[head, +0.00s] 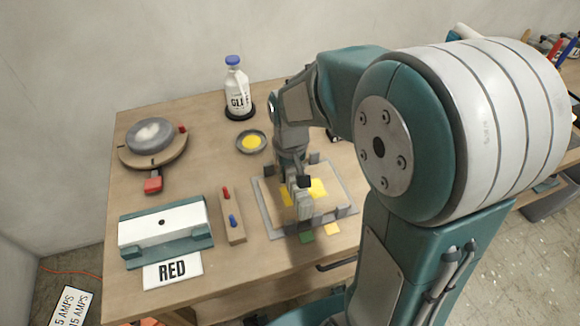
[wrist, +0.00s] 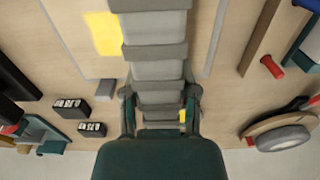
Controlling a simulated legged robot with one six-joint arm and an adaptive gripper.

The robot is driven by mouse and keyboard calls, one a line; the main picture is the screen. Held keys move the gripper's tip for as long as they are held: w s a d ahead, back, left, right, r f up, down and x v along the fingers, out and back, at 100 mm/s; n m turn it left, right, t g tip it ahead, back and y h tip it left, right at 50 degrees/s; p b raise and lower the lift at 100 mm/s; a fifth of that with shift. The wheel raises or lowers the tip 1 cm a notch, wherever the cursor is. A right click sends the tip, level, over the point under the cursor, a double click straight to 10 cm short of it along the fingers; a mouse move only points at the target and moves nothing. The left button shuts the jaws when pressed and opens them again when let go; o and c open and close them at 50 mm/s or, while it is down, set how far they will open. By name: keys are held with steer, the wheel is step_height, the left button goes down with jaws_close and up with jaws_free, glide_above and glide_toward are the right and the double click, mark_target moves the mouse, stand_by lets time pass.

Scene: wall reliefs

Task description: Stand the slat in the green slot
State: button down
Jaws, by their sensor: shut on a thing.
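My gripper (head: 301,204) points down over a board with a grey raised frame (head: 267,222) on the table. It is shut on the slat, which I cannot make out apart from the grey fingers. In the wrist view the grey finger pads (wrist: 157,50) cover the middle. The green slot itself is hidden or too small to tell.
Left of the frame are a wooden block with red and blue pegs (head: 239,231) and a white-and-teal box (head: 160,228) with a RED card (head: 172,270). The table's middle left is clear.

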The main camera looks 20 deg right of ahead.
steer(key=shift+f, duration=2.3)
steer(key=shift+f, duration=0.25)
steer(key=shift+c, duration=1.5)
jaws_free()
steer(key=shift+r, duration=0.1)
step_height(320, 180, up, 12)
steer(key=shift+f, duration=0.15)
